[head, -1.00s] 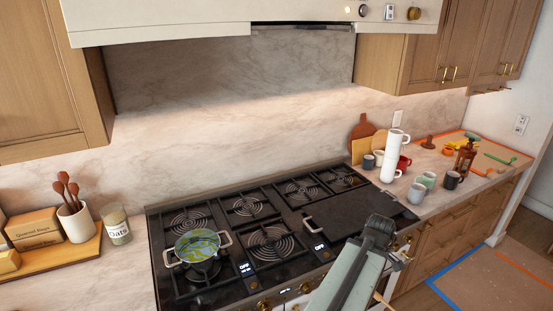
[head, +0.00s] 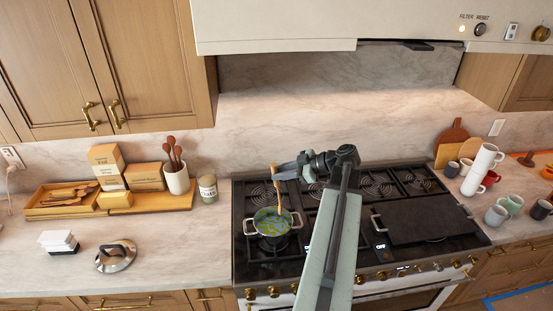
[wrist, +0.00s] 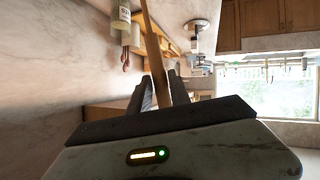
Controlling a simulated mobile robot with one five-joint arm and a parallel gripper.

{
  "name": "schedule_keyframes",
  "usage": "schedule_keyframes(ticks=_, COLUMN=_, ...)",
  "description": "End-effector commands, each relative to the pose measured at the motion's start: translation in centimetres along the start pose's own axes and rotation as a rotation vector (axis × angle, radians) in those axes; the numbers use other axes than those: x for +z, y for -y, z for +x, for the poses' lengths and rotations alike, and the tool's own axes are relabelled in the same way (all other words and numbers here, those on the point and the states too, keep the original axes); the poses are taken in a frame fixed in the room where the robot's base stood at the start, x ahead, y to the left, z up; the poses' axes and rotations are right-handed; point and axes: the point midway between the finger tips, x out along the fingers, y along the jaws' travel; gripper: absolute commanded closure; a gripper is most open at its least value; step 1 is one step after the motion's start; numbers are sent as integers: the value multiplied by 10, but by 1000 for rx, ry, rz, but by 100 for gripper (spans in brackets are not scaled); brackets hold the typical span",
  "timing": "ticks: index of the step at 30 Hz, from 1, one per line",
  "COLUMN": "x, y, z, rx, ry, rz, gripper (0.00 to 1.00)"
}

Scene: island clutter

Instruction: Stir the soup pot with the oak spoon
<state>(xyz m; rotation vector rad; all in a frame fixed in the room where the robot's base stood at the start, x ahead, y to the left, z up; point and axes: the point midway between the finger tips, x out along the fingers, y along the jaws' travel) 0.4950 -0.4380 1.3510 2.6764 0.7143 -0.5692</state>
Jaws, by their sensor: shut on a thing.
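The soup pot (head: 296,219), with two side handles and green-and-blue contents, sits on the front left burner of the stove. My gripper (head: 279,171) is above the pot and shut on the oak spoon (head: 279,193). The spoon hangs nearly upright, its lower end at the pot's opening; I cannot tell whether it touches the soup. In the wrist view the spoon (wrist: 152,42) runs up from between the fingers of my gripper (wrist: 157,90). The pot does not show there.
A crock of spoons (head: 177,181), boxes and a jar (head: 208,189) stand left of the stove. A pot lid (head: 116,256) lies on the left counter. Several mugs (head: 496,215) stand at right.

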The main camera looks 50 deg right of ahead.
Motion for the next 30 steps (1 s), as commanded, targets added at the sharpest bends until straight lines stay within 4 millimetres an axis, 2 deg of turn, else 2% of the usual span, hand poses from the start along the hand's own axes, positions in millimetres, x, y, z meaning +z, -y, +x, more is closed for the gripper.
schedule_keyframes(ticks=1, x=-13, y=-2, z=5, rx=-12, ry=-19, rz=-6, gripper=100)
schedule_keyframes(ticks=4, x=-22, y=-2, z=12, rx=-22, ry=-37, rz=-11, gripper=100)
schedule_keyframes(ticks=17, x=-23, y=-2, z=11, rx=-23, ry=-37, rz=-11, gripper=100)
schedule_keyframes(ticks=30, x=4, y=18, z=29, rx=-22, ry=-37, rz=-11, gripper=100)
